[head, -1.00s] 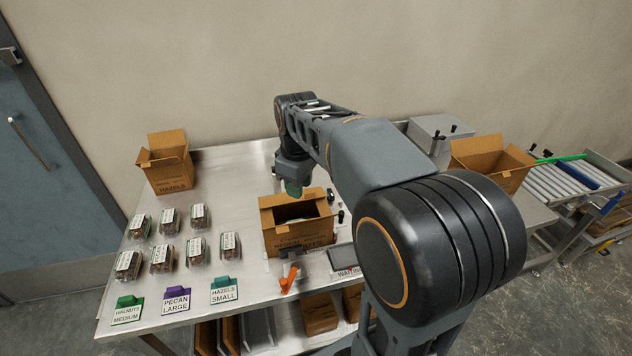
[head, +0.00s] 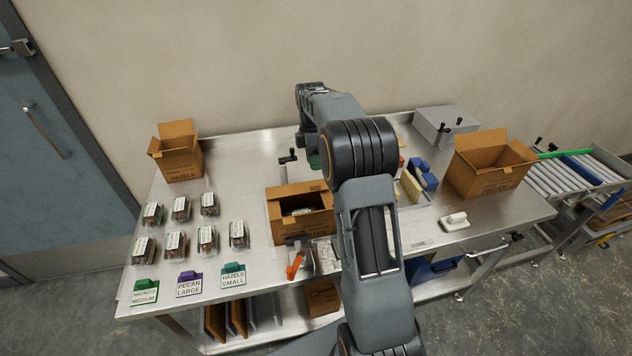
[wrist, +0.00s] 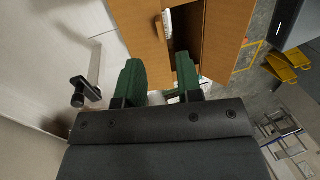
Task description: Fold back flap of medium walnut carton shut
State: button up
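The medium walnut carton (head: 303,228) stands open on the steel table, in the middle of the head view. Its back flap (head: 298,188) stands up along the far edge, and clear packs show inside. My gripper (head: 314,160) is behind the carton's far edge, mostly hidden by my arm. In the wrist view my gripper (wrist: 160,78) has its two green fingers apart. A brown cardboard panel (wrist: 142,38), seemingly the back flap, shows between and beyond the fingers. The dark carton opening lies right of it. I cannot tell whether the fingers touch the panel.
A hazels carton (head: 178,160) stands open at the back left. Several clear nut packs (head: 206,238) stand at left behind label cards (head: 189,284). Another open carton (head: 488,168) is at right by a roller conveyor (head: 570,173). A black-handled clamp (head: 289,160) stands behind the carton.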

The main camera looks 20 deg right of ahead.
aim_at(316, 185)
jog(key=p+x, duration=0.1)
jog(key=x, duration=0.6)
jog(key=shift+f, duration=0.3)
grip_shut()
